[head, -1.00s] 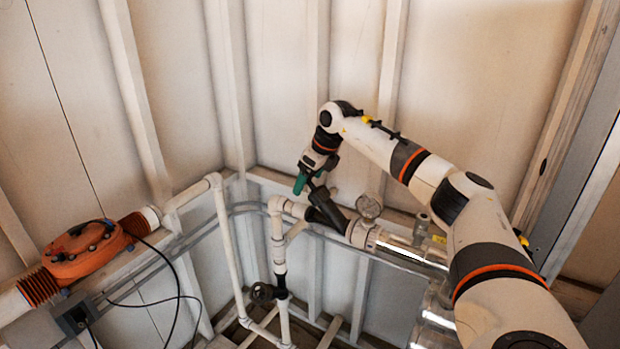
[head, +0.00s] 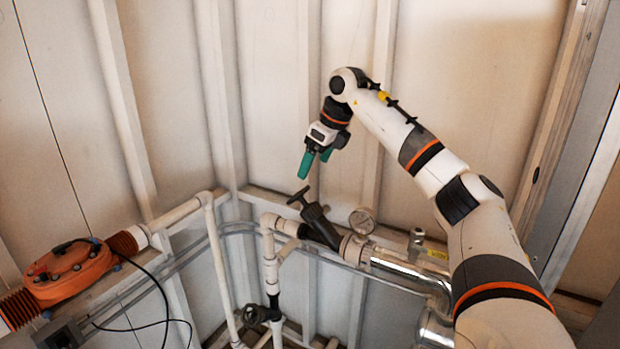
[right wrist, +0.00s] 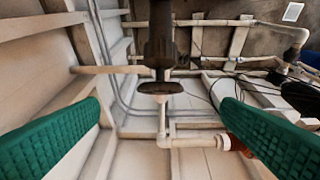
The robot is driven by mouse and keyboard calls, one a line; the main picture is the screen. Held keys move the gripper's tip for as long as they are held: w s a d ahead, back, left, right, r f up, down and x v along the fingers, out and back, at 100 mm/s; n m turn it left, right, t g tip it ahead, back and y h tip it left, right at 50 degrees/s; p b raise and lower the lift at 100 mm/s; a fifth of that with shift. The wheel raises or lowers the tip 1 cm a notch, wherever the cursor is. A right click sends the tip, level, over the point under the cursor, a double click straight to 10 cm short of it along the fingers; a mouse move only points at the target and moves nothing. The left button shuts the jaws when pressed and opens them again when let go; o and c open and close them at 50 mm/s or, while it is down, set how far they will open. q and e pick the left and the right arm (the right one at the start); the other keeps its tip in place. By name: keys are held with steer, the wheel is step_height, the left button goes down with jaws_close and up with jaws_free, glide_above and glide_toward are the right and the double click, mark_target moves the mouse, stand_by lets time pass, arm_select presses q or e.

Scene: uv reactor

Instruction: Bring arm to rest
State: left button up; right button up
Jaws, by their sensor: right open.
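My right gripper (head: 315,163) has green fingers and hangs from my raised right arm in the head view. It is above and slightly right of a dark valve handle (head: 299,196) on a black angled valve body (head: 320,227), apart from it. In the right wrist view the green fingers (right wrist: 160,128) stand wide apart with nothing between them. The dark valve handle (right wrist: 160,88) shows beyond them, in the middle. My left gripper is not in view.
An orange flanged housing (head: 75,270) with a black cable is at the left. White pipes (head: 222,265), a round gauge (head: 362,221) and a shiny metal pipe (head: 405,262) run below my right arm. The panelled wall behind has open space above the pipes.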

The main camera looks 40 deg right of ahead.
steer(key=shift+s+r, duration=0.15)
steer(key=shift+r, duration=0.3)
